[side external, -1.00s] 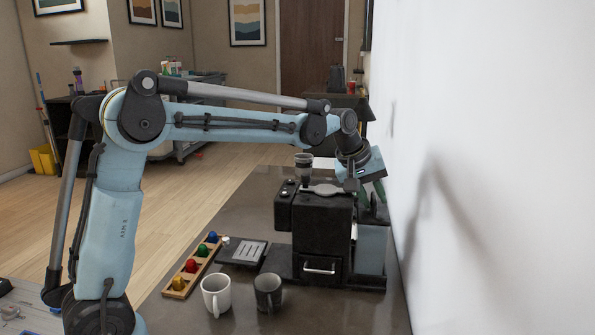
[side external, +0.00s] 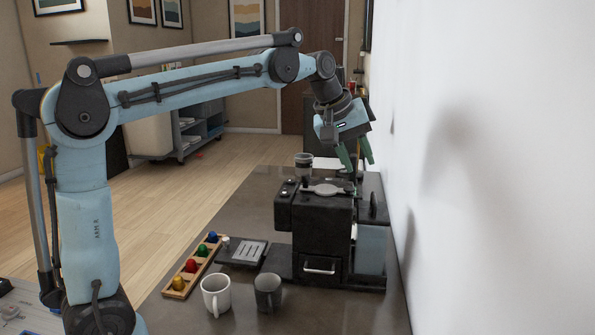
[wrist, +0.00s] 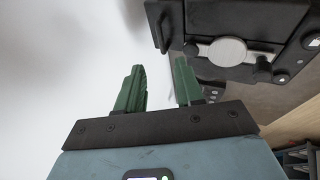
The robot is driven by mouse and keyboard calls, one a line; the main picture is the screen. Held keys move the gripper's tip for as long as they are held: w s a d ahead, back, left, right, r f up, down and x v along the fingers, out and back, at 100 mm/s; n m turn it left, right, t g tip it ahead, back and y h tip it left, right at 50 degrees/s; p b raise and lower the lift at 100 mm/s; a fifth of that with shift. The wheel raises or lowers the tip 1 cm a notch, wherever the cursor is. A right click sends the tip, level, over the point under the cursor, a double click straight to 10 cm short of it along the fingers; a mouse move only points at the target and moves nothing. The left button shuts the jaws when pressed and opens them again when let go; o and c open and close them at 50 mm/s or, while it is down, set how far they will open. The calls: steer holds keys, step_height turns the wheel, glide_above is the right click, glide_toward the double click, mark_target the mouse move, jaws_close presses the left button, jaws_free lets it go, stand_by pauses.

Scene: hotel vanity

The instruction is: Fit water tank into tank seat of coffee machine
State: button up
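The black coffee machine (side external: 322,225) stands on the counter near the white wall, and its top shows in the wrist view (wrist: 245,18). The bluish-grey water tank (side external: 371,250) stands upright at the machine's right side, above the base at the tank seat. The machine body partly hides it, so I cannot tell whether it is fully seated. My gripper (side external: 358,164) is raised above the rear of the machine, clear of it. In the wrist view its green fingers (wrist: 158,85) are apart with nothing between them.
A dark cup (side external: 304,165) is at the machine's far side. A white mug (side external: 216,295) and a dark mug (side external: 268,292) stand in front. A wooden rack of coloured capsules (side external: 192,267) and a drip tray (side external: 243,252) lie left. The white wall (side external: 480,200) is close on the right.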

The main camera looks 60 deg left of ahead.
steer(key=s+d+f+m, duration=0.1)
steer(key=s+f+m, duration=0.4)
steer(key=s+f, duration=0.2)
steer(key=s+d+f+m+t, duration=0.1)
steer(key=s+d+f+m, duration=0.1)
steer(key=s+f+m, duration=0.2)
steer(key=s+f, duration=0.3)
steer(key=s, duration=0.5)
steer(key=shift+d+f+m+y, duration=0.3)
steer(key=shift+m+y, duration=0.1)
